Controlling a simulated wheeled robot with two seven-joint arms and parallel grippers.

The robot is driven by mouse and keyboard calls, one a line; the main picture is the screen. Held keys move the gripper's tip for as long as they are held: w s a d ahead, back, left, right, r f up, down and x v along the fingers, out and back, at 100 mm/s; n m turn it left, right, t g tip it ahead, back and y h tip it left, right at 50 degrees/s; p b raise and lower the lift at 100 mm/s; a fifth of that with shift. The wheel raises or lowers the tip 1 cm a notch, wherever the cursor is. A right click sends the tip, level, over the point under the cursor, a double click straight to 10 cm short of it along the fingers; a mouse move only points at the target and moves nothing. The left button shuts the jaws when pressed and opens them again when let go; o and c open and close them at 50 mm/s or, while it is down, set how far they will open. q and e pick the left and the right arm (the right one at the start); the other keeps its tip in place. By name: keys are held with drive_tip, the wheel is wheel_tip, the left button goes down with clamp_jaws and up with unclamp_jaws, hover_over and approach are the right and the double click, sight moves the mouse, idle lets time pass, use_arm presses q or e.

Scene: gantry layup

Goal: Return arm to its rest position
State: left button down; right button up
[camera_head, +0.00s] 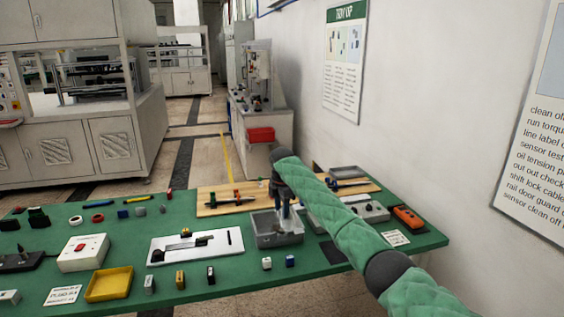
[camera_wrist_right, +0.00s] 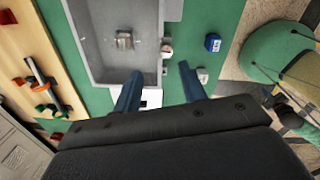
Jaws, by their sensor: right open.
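My right arm (camera_head: 345,225), in a green quilted sleeve, reaches in from the lower right over the table. My right gripper (camera_head: 285,212) points down above a grey bin (camera_head: 280,243). In the right wrist view the two blue fingers of this gripper (camera_wrist_right: 157,85) are apart, with nothing held between them. The grey bin (camera_wrist_right: 82,45) lies beyond the fingers there, with a small metal part (camera_wrist_right: 124,40) on its floor. My left gripper is not in view.
The green table (camera_head: 215,277) carries a white plate (camera_head: 165,250), a yellow tray (camera_head: 109,284), a white box with a red button (camera_head: 83,253) and several small blocks. Wooden boards (camera_head: 213,209) lie behind the bin. An orange device (camera_head: 407,217) lies right of my arm, towards the wall.

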drive_tip(key=a+r+m+t+y, duration=0.15)
drive_tip(key=r+m+t, duration=0.25)
drive_tip(key=r+m, duration=0.4)
drive_tip(key=a+r+m+t, duration=0.3)
drive_tip(key=r+m+t, duration=0.25)
drive_tip(key=r, duration=0.55)
drive_tip(key=s+d+f+m+g, duration=0.1)
drive_tip(key=s+d+f+m, duration=0.2)
drive_tip(key=s+d+f, duration=0.6)
drive_tip(key=s+d+f+m, duration=0.2)
drive_tip(key=s+f, duration=1)
drive_tip(key=f, duration=0.3)
drive_tip(key=s+d+f+m+g, duration=0.1)
drive_tip(key=s+d+f+m, duration=0.35)
drive_tip(key=s+f, duration=0.75)
drive_tip(key=s+d+f+g, duration=0.1)
drive_tip(key=s+f+g, duration=0.1)
drive_tip(key=s+f, duration=0.6)
drive_tip(key=s+d+f+g, duration=0.2)
drive_tip(key=s+f, duration=0.7)
drive_tip(key=s, duration=0.6)
drive_tip(key=s+d+f+n+g, duration=0.1)
drive_tip(key=s+d+f+g, duration=0.1)
drive_tip(key=s+f, duration=0.6)
drive_tip(key=s, duration=0.4)
drive_tip(key=shift+s+f+g+h, duration=0.3)
drive_tip(key=shift+f+g+h, duration=0.05)
drive_tip(key=shift+f, duration=0.05)
